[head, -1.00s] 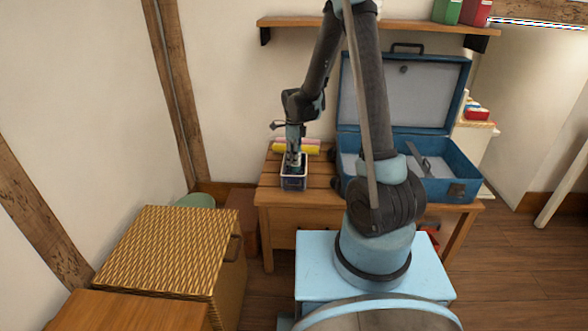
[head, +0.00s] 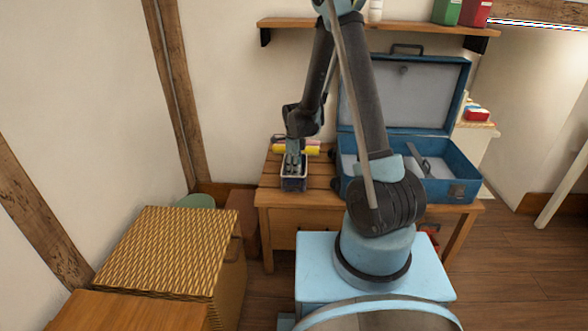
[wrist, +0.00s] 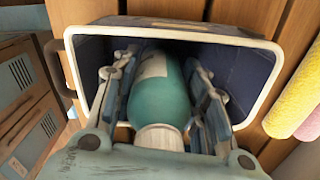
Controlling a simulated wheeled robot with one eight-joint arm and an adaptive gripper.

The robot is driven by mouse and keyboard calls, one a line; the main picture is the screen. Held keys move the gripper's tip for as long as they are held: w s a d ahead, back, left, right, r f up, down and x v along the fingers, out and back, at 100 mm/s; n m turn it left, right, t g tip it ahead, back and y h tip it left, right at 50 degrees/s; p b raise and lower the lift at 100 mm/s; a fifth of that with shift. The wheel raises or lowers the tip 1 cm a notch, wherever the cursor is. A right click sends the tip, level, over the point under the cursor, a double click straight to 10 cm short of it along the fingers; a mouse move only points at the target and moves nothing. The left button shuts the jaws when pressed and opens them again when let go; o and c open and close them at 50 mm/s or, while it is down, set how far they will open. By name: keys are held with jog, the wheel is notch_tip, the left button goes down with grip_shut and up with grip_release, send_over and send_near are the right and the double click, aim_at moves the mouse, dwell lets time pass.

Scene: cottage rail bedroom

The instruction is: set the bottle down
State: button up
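A teal bottle (wrist: 160,95) with a white cap and a pale label is inside a small white-rimmed, dark-walled bin (wrist: 262,62), cap toward the wrist camera. My gripper (wrist: 160,65) reaches into the bin with one finger along each side of the bottle. The fingers look closed against its sides. In the head view my gripper (head: 292,163) is down at the bin (head: 294,185) on the wooden table (head: 320,202). The bottle is not distinguishable there. Whether its base touches the bin floor is hidden.
Yellow and pink rolls (head: 296,148) lie behind the bin. An open blue suitcase (head: 445,188) takes up the table's right side. A shelf (head: 400,26) is above. A wicker chest (head: 165,250) stands at left. A narrow bare strip of table lies left of the bin.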

jog(key=o, duration=0.4)
jog(key=shift+r, duration=0.15)
